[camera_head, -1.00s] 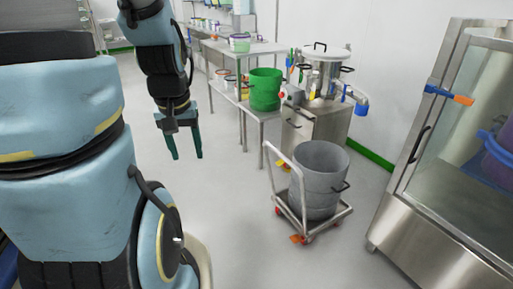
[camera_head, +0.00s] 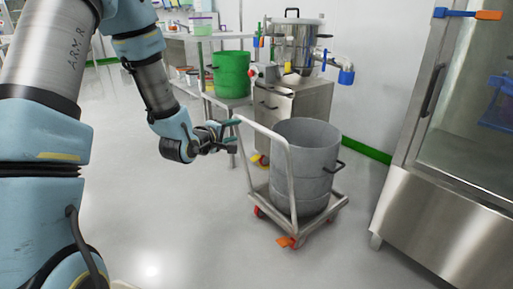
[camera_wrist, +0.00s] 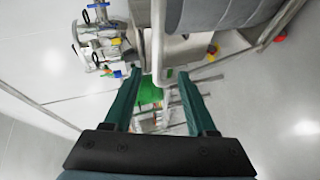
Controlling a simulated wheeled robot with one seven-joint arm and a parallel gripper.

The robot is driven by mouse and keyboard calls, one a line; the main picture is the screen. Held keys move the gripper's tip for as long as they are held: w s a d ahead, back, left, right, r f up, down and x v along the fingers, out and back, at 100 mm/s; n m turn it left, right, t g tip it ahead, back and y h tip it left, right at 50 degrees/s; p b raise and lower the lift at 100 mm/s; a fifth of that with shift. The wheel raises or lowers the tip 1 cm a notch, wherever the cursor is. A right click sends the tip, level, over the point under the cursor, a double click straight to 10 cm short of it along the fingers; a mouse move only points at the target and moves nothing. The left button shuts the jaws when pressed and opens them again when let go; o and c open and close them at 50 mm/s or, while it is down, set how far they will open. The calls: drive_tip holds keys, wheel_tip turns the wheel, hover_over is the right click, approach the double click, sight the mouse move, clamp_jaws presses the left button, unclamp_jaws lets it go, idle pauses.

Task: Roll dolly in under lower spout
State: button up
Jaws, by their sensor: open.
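The dolly (camera_head: 333,207) is a low metal frame on red and orange casters, with a tall tubular handle (camera_head: 290,175) on its left side. A grey drum (camera_head: 310,165) stands upright on it. My gripper (camera_head: 232,132) is open at the top left corner of the handle. In the wrist view the handle bar (camera_wrist: 158,45) reaches in between the open fingertips (camera_wrist: 160,76); I cannot tell whether they touch it. A spout with a blue end (camera_head: 346,75) sticks out right from the steel vessel (camera_head: 296,45), above floor level behind the dolly.
The vessel stands on a steel cabinet (camera_head: 300,110) behind the dolly. A green bucket (camera_head: 231,74) is on a steel table (camera_head: 230,100) to its left. A glass-fronted steel cabinet (camera_head: 440,215) stands close on the right. Floor left and in front is clear.

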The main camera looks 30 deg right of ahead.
sight(255, 128)
drive_tip(key=shift+n+h, duration=0.3)
drive_tip(key=shift+h, duration=0.2)
drive_tip(key=x, duration=0.4)
drive_tip(key=s+b+x, duration=0.1)
drive_tip(key=x, duration=0.3)
drive_tip(key=d+b+x, duration=0.1)
drive_tip(key=x, duration=0.3)
drive_tip(key=shift+s+f, duration=0.25)
drive_tip(key=shift+f, duration=0.15)
clamp_jaws()
idle(0.4)
